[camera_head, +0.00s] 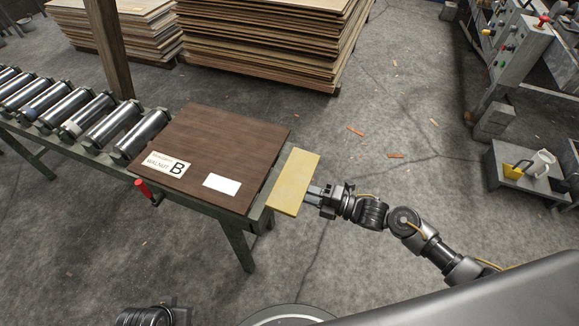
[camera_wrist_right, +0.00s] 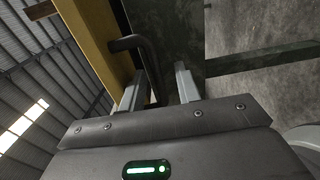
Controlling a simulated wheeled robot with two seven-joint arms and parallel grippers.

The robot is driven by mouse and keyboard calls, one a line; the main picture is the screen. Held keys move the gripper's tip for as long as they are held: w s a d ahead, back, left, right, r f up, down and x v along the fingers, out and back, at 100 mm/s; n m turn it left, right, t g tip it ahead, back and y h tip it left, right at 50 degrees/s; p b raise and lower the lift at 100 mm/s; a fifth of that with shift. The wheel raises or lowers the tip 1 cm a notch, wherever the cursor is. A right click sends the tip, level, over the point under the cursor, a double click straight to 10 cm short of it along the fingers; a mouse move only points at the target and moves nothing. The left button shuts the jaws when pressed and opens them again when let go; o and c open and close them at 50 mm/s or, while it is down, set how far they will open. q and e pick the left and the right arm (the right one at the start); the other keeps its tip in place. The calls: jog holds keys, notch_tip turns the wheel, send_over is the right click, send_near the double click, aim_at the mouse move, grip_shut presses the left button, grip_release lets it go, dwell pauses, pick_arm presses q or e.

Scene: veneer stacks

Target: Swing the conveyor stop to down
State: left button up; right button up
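The yellow stop plate (camera_head: 293,183) is at the right end of the conveyor, beside the dark walnut panel (camera_head: 215,150). It appears raised, but its exact tilt is hard to tell. My right gripper (camera_head: 314,195) is at the plate's right side. In the right wrist view, the yellow plate (camera_wrist_right: 98,40) is at upper left, and a dark bent handle (camera_wrist_right: 146,58) comes from it down between my fingers (camera_wrist_right: 158,90). The fingers are apart, with visible gaps beside the handle.
The roller conveyor (camera_head: 75,120) runs to the left. A red-gripped lever (camera_head: 143,188) sticks out on its near side. Veneer stacks (camera_head: 265,45) stand behind. A low stand (camera_head: 530,175) with a mug is at right. The floor between is mostly clear.

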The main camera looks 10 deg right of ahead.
jog(key=shift+d, duration=0.2)
jog(key=v, duration=0.6)
jog(key=shift+s+d+p, duration=0.25)
jog(key=shift+d+p, duration=0.05)
jog(key=shift+p, duration=0.05)
jog(key=shift+r, duration=0.1)
dwell(0.3)
